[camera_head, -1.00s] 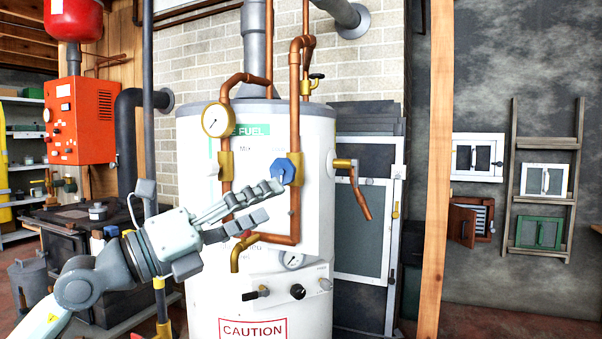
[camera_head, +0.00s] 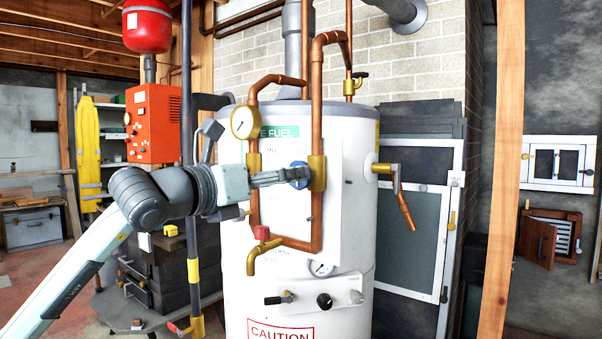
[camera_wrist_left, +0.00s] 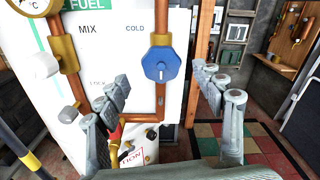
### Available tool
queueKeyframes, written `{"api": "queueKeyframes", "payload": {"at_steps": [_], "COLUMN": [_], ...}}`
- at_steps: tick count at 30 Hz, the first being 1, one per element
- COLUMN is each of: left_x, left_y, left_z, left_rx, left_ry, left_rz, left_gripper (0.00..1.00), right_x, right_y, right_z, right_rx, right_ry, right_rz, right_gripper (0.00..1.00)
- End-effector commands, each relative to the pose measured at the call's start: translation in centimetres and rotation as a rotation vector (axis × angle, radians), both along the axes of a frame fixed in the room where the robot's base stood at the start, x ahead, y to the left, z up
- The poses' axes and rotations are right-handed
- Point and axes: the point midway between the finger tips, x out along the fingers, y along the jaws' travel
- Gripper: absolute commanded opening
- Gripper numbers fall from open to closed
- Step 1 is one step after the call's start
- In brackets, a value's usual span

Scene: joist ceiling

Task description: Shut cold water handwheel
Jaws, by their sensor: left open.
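The cold water handwheel is the blue knob (camera_head: 299,175) on a brass valve body, on the right copper pipe at the front of the white tank. In the wrist view the blue handwheel (camera_wrist_left: 162,66) sits below the "COLD" label, with a pale mark on its face. My left gripper (camera_head: 283,177) points right at the handwheel in the head view and hides part of it. Contact is not visible. My right gripper is not in view.
A red-handled tap (camera_head: 262,233) with a brass spout is below the gripper. A pressure gauge (camera_head: 243,122) is at upper left on the tank (camera_head: 345,250). A copper-handled brass valve (camera_head: 384,168) sticks out at right. A wooden post (camera_head: 503,170) stands further right.

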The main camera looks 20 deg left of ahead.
Motion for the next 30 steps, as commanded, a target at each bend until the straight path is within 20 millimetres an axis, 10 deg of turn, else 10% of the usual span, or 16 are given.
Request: {"api": "queueKeyframes", "payload": {"at_steps": [9, 20, 30], "left_x": [4.4, 5.1, 5.1], "left_y": [-1.6, -1.9, -1.9], "left_z": [0.2, 0.0, 0.0], "left_rx": [-0.003, -0.001, -0.001], "left_ry": [0.001, 0.001, 0.001], "left_rz": [-0.002, -0.002, -0.003], "left_gripper": [0.68, 0.68, 0.28], "right_x": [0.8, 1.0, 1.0], "right_y": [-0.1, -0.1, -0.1], "right_z": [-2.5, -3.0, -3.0], "right_rx": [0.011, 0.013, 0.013], "right_ry": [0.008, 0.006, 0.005], "right_rz": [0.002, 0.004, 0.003], "right_gripper": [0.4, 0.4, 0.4]}}
